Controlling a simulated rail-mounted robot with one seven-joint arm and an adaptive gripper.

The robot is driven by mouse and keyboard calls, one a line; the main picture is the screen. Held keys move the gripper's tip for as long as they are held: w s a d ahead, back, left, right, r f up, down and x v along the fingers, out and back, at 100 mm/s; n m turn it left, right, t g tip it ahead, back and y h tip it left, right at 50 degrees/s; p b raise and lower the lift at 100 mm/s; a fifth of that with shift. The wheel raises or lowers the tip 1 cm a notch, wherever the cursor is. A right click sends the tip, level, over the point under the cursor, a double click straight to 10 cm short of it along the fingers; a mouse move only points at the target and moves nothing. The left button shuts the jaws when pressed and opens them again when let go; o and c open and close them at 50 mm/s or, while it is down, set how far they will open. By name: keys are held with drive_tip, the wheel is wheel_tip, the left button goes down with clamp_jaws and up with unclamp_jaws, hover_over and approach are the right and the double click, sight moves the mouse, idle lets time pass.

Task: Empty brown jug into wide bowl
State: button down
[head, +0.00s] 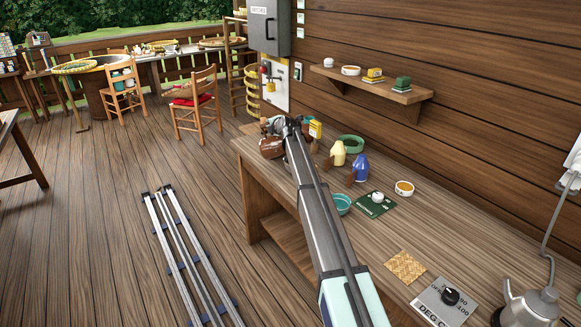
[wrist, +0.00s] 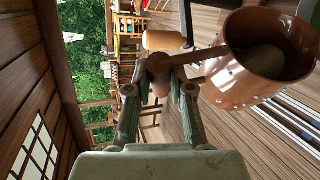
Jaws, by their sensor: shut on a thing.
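The brown jug (head: 271,147) is at the far-left end of the workbench in the head view, partly hidden by my arm. My gripper (head: 277,124) is beside it. In the wrist view the glossy jug (wrist: 240,88) is large at the right, its open mouth showing a dark inside and pale specks on its outside. My gripper (wrist: 162,75) is shut on its handle. The jug appears tilted, but the exact angle is unclear. A wide green bowl (head: 351,142) sits on the bench near the wall. A smaller teal bowl (head: 342,204) is at the front edge.
A white-topped object on a green card (head: 373,204) and an orange-rimmed dish (head: 404,188) lie rightward. A wall shelf (head: 372,86) overhangs the bench. Rails (head: 187,255) lie on the floor.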

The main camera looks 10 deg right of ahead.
drive_tip(key=shift+s+d+r+m+t+y+b, duration=0.2)
drive_tip(key=shift+d+b, duration=0.25)
drive_tip(key=shift+b, duration=0.7)
drive_tip(key=shift+w+d+r+m+y+b, duration=0.2)
drive_tip(key=shift+d+b, duration=0.25)
drive_tip(key=shift+b, duration=0.7)
drive_tip(key=shift+s+d+r+m+t+y+b, duration=0.1)
drive_tip(key=shift+s+d+m+b, duration=0.25)
drive_tip(key=shift+b, duration=0.8)
idle(0.6)
drive_tip(key=shift+w+r, duration=0.1)
drive_tip(key=shift+w, duration=0.05)
idle(0.9)
